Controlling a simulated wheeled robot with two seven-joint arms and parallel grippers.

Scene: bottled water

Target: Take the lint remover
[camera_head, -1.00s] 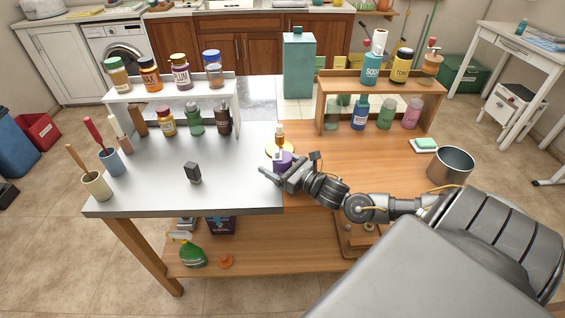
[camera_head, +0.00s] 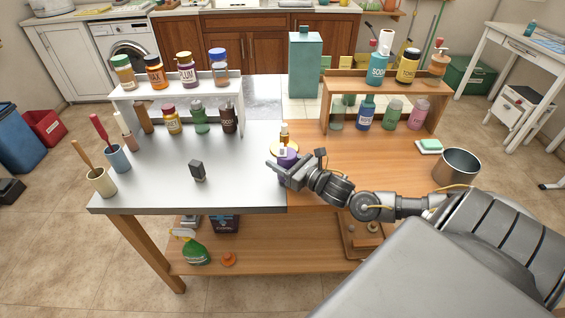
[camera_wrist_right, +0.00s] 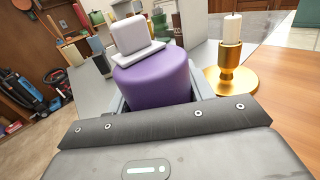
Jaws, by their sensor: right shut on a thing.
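A purple, rounded object with a white block on top stands near the middle of the table in the head view (camera_head: 289,159). It may be the lint remover, but I cannot tell for sure. My right gripper (camera_head: 275,171) is shut on it. In the right wrist view the purple body (camera_wrist_right: 152,80) sits between the fingers, with its white top (camera_wrist_right: 131,36) tilted in the picture. Its lower part is hidden by the gripper. I cannot tell whether it touches the table. My left gripper is not in view.
A brass candle holder (camera_wrist_right: 238,80) with a white candle stands close beside the purple object. A small dark block (camera_head: 197,171) stands on the grey tabletop (camera_head: 240,185). Racks of bottles line the back, brush cups the left. A metal pot (camera_head: 457,166) stands at right.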

